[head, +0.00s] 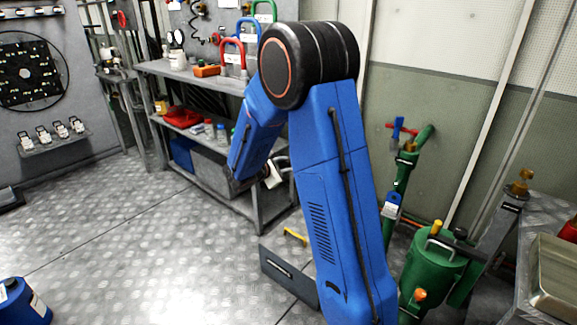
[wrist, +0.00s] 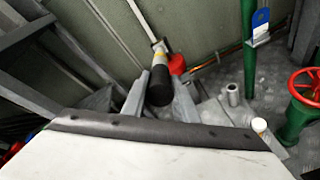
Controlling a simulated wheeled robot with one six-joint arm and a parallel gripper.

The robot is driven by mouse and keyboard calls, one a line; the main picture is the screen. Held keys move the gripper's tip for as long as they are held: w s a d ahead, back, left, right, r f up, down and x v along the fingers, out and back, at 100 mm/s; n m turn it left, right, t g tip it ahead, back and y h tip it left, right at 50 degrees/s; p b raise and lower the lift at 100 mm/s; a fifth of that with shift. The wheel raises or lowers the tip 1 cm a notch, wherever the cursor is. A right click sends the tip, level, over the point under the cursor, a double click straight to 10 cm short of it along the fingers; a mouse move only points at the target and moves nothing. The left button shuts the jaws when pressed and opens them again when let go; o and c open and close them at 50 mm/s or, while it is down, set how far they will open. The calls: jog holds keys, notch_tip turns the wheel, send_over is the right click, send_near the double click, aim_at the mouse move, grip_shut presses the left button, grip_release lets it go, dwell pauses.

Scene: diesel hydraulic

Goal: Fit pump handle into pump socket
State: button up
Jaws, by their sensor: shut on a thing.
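In the wrist view, the pump handle (wrist: 159,84) has a black grip, a pale and yellow band, and a thin silver rod pointing up and away. My gripper (wrist: 158,98) is shut on it, with one grey finger on each side of the black grip. The handle is held tilted, with its rod end against the wall background. A short grey upright tube (wrist: 232,94) on a grey block near the floor may be the pump socket; I cannot tell for sure. In the head view, my blue arm hides most of the gripper and the handle.
A green pipe with a blue tag (head: 391,206) and a green tank (head: 435,262) stand right of my arm. A red handwheel (wrist: 305,85) is at right in the wrist view. A metal shelf bench (head: 190,77) stands behind my arm. The floor at left is mostly clear.

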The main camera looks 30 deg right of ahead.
jog(key=shift+x, duration=3.85)
dwell(0.6)
jog(key=o, duration=1.1)
jog(key=shift+o, duration=0.2)
jog(key=shift+a, duration=0.1)
jog(key=v, duration=1.7)
jog(key=shift+a, duration=0.1)
jog(key=shift+r, duration=0.1)
